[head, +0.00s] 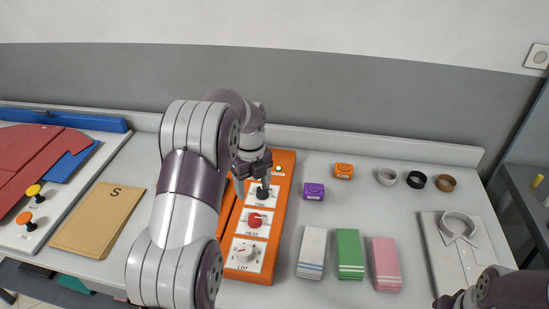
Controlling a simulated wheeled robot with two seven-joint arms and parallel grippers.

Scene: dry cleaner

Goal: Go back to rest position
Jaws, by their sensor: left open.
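My left arm reaches in from the bottom left over the counter. Its gripper (255,186) is over the upper part of an orange control box (284,208), close to a black knob. I cannot tell whether it touches the knob. The box also has a red knob (254,221) labelled HEAT and a white knob (246,254) labelled LOT. The arm hides the left side of the box. Part of my right arm (498,288) shows at the bottom right corner, over the edge of a folded shirt. Its fingertips cannot be made out clearly.
A folded white shirt (462,245) lies at the right. White, green (349,254) and pink (384,263) stacks stand at the front middle. A brown envelope (100,218) and a press (75,195) are at the left.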

